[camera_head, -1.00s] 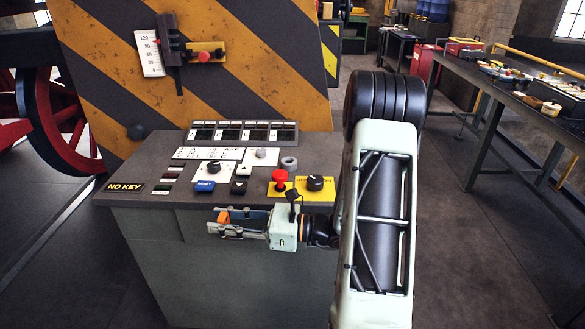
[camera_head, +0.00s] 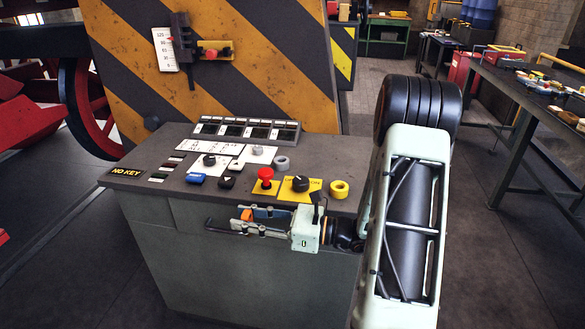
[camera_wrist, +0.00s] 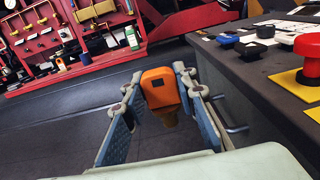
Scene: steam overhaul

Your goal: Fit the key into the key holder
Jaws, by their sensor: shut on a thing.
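My gripper (camera_head: 238,220) is shut on the orange-headed key (camera_head: 247,215), held in front of the console's front face, just below its top edge. In the wrist view the key's orange head (camera_wrist: 161,88) sits between the two blue-grey fingers, with a brownish lower part pointing down. The key is clear of the console. On the console top, a grey ring-shaped socket (camera_head: 281,162) and a yellow ring-shaped socket (camera_head: 339,189) stand at the right; I cannot tell which is the key holder.
The grey console top (camera_head: 190,200) also carries a red mushroom button (camera_head: 264,176), a black knob (camera_head: 300,184), a blue button (camera_head: 195,178) and a display row (camera_head: 245,129). A striped panel (camera_head: 215,90) stands behind. A workbench (camera_head: 520,90) is at the right. Floor left of the console is open.

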